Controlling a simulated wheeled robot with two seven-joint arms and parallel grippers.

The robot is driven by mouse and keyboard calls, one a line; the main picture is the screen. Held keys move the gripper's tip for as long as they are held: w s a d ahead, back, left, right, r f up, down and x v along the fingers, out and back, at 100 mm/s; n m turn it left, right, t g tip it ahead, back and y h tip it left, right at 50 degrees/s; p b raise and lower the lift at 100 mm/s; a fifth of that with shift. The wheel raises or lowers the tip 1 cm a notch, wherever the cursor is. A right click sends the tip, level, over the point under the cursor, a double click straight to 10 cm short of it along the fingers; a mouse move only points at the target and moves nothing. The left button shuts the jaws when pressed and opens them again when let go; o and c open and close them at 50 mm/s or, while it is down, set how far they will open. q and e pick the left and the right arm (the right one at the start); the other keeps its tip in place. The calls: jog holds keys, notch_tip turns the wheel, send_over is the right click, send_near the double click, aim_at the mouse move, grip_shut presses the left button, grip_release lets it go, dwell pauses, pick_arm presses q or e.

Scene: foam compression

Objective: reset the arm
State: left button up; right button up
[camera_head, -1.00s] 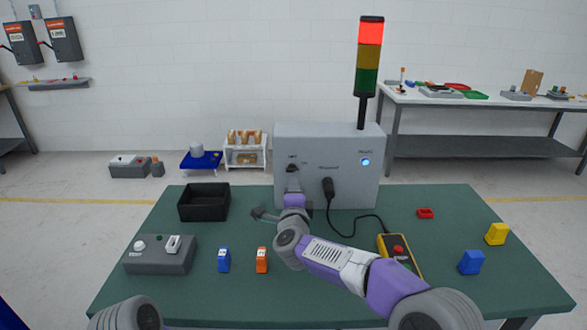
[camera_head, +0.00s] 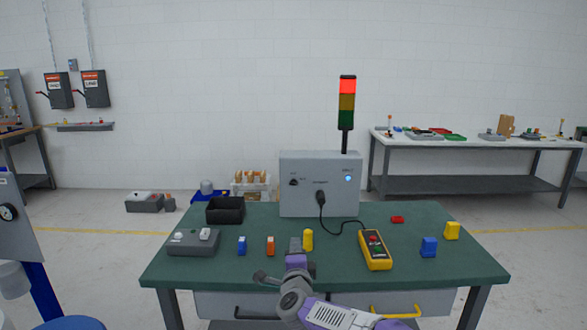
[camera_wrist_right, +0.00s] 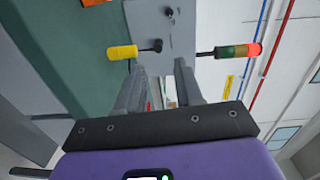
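My right arm comes in from the bottom of the head view. Its gripper (camera_head: 295,243) is over the front middle of the green table (camera_head: 340,262), beside an upright yellow piece (camera_head: 307,239). In the right wrist view its two fingers (camera_wrist_right: 160,66) stand apart with nothing held between them. The grey control box (camera_head: 300,200) stands beyond it, apart from the fingers, with a dark selector knob, a black plug (camera_head: 320,198) and a lit blue lamp. The stack light (camera_head: 347,102) shows red at the top. My left gripper is not in view.
On the table are a black bin (camera_head: 225,211), a grey switch box (camera_head: 193,243), a blue piece (camera_head: 242,246), an orange piece (camera_head: 270,246), a yellow pendant (camera_head: 375,250), a red piece (camera_head: 397,219), another blue block (camera_head: 428,247) and a yellow block (camera_head: 452,230).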

jog(key=s+d+f+n+g+y+p, duration=0.1)
jog(key=s+d+f+n+g, duration=0.15)
jog(key=f, duration=0.65)
jog(key=s+d+f+n+g+p, duration=0.1)
jog(key=s+f+n+g, duration=0.15)
jog(key=f, duration=0.65)
jog(key=s+d+f+n+g+y+p, duration=0.1)
jog(key=s+d+f+n+g, duration=0.15)
jog(key=f, duration=0.65)
jog(key=s+d+f+n+g+p, duration=0.1)
jog(key=s+f+n+g, duration=0.1)
jog(key=s+f, duration=0.45)
jog(key=s+d+f+n+g+p, duration=0.1)
jog(key=s+f+n+g, duration=0.2)
jog(key=s, duration=0.6)
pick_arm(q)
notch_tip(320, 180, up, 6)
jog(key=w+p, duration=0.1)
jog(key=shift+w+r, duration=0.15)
pick_arm(e)
jog(key=s+f+n+g+y, duration=0.1)
jog(key=s+f+g, duration=0.1)
jog(key=s, duration=0.6)
jog(key=s+d+f+n+g, duration=0.1)
jog(key=s+f+g, duration=0.1)
jog(key=s, duration=0.7)
jog(key=shift+f+g+y, duration=0.3)
jog(key=shift+g+y, duration=0.05)
jog(key=shift+y, duration=0.05)
jog(key=shift+d, duration=0.1)
